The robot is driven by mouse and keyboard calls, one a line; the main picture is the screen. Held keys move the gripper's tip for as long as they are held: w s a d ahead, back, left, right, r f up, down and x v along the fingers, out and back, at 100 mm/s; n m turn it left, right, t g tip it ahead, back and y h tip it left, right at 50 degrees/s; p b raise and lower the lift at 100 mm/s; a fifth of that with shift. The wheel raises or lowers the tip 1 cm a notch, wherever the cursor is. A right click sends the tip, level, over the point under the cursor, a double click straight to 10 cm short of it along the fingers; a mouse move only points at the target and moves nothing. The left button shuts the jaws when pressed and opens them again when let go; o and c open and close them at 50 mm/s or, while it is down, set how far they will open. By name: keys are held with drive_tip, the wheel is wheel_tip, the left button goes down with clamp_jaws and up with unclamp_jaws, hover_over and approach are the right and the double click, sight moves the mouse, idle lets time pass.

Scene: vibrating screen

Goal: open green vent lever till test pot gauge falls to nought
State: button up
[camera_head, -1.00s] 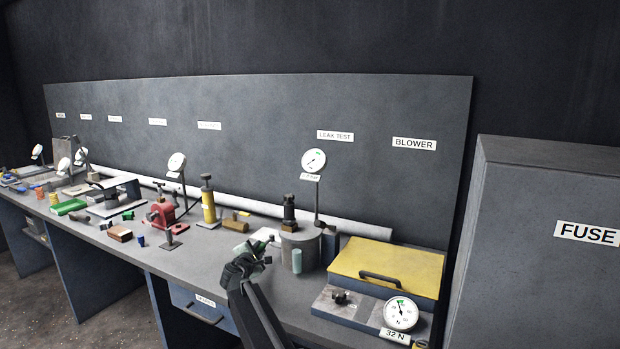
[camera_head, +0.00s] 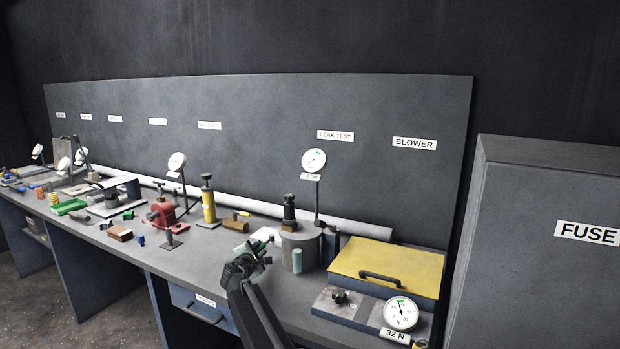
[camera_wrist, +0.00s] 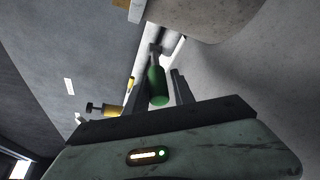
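The grey test pot (camera_head: 300,252) stands on the bench at the right of centre, with a dark fitting on its top. Its round white gauge (camera_head: 314,160) stands on a post behind it; the needle appears to point to the lower left, but the reading is too small to tell. My gripper (camera_head: 264,244) is just left of the pot. In the wrist view the green lever (camera_wrist: 157,86) lies between the two fingers of my gripper (camera_wrist: 160,82). The fingers look apart, with a narrow gap at the right side of the lever. In the head view my gripper mostly hides the lever.
A yellow-lidded box (camera_head: 388,262) and a second gauge (camera_head: 400,313) are to the right. A yellow hand pump (camera_head: 208,203) and a red device (camera_head: 163,213) are to the left. A pipe runs along the back.

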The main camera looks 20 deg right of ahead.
wheel_tip(320, 180, up, 2)
drive_tip(key=shift+w+r+p, duration=0.1)
drive_tip(key=shift+w+p, duration=0.05)
drive_tip(key=shift+p, duration=1.05)
drive_tip(key=o, duration=0.4)
wheel_tip(320, 180, up, 2)
drive_tip(key=shift+r+p, duration=0.15)
drive_tip(key=shift+p, duration=1)
drive_tip(key=shift+r+p, duration=0.8)
drive_tip(key=shift+r, duration=0.15)
drive_tip(key=c, duration=0.4)
drive_tip(key=shift+f, duration=0.15)
drive_tip(key=o, duration=0.3)
drive_tip(key=p+v, duration=0.1)
drive_tip(key=v, duration=0.5)
